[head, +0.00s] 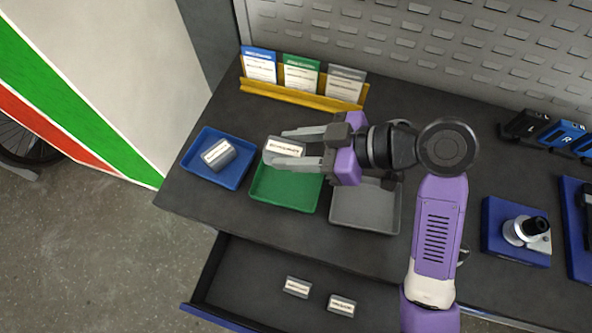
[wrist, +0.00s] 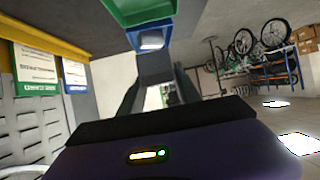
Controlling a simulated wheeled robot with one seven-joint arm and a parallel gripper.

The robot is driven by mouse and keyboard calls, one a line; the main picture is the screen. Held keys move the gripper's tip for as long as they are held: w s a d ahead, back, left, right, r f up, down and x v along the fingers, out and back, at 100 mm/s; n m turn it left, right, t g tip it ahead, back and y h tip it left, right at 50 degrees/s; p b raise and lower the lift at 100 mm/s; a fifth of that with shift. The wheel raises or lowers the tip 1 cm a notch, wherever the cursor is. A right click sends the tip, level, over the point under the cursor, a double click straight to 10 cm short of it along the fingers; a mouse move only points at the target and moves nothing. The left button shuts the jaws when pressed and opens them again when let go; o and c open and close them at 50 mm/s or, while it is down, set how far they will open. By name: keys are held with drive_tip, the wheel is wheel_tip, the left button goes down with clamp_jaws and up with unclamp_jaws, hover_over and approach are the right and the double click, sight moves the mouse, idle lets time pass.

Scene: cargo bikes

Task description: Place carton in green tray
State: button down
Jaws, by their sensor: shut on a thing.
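My gripper (head: 284,147) is shut on a grey carton (head: 284,149) with a white label. The carton is over the back part of the green tray (head: 263,199) in the head view; how high it is above the tray is hard to tell. The green tray looks otherwise empty. Its edge shows at the top of the wrist view (wrist: 138,12). The held carton is not clear in the wrist view.
A blue tray (head: 239,182) on the left holds another carton (head: 218,154). A grey tray (head: 366,225) on the right looks empty. A yellow rack (head: 290,95) with cards stands behind. An open drawer (head: 240,290) below holds two cartons (head: 298,287).

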drive_tip(key=f, duration=0.7)
drive_tip(key=shift+w+d, duration=0.1)
drive_tip(key=shift+d, duration=0.15)
drive_tip(key=shift+a+f+p, duration=0.1)
drive_tip(key=shift+f+p, duration=0.25)
drive_tip(key=shift+f, duration=2.3)
drive_tip(key=shift+f, duration=0.1)
drive_tip(key=shift+f, duration=0.15)
drive_tip(key=c, duration=0.8)
unclamp_jaws()
drive_tip(key=shift+c, duration=0.2)
drive_tip(key=shift+r, duration=0.3)
drive_tip(key=b+v, duration=0.1)
drive_tip(key=v, duration=1.1)
drive_tip(key=shift+b, duration=0.3)
